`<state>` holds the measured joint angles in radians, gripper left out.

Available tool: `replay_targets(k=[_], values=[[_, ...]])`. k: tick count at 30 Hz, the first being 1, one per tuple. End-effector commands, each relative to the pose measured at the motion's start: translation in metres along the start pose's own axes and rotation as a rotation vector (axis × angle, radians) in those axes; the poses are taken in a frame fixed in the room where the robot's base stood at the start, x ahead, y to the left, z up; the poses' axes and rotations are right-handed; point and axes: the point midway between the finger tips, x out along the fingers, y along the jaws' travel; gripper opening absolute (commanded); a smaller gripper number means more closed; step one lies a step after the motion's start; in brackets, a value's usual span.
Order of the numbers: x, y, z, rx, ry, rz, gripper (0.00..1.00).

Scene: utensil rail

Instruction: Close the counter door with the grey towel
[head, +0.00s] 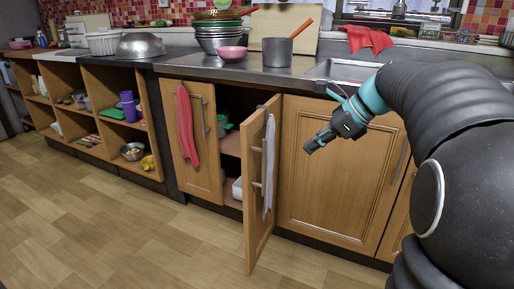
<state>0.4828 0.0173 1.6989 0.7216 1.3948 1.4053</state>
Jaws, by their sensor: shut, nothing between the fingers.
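The counter door with the grey towel (252,215) stands open, swung out from the cabinet toward the floor in front. The grey towel (269,170) hangs over its handle. Behind the door the cabinet opening shows a shelf with some containers, partly hidden. My gripper (309,148) is shut and empty. It is in front of the closed door to the right of the open one, apart from the towel. My arm comes in from the right edge of the picture.
A red towel (186,127) hangs on the door to the left. The closed wooden door (338,175) is on the right. A saucepan (278,52), stacked bowls and a sink (345,69) are on the counter. The wooden floor (120,235) in front is clear.

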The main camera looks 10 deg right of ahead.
Motion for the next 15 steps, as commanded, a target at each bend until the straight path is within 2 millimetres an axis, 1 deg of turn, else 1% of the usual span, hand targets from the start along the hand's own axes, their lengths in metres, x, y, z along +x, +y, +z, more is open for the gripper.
replay_targets(k=[1, 3, 5, 8, 11, 15], values=[[-0.003, -0.010, -0.002, 0.050, -0.019, 0.001, 0.00], [-0.006, -0.017, -0.003, 0.102, -0.039, 0.002, 0.00], [-0.006, -0.021, -0.003, 0.127, -0.050, 0.004, 0.00], [-0.002, -0.022, -0.002, 0.141, -0.056, 0.006, 0.00], [0.011, -0.022, -0.002, 0.140, -0.055, 0.007, 0.00], [0.036, -0.021, -0.001, 0.138, -0.054, 0.009, 0.00]])
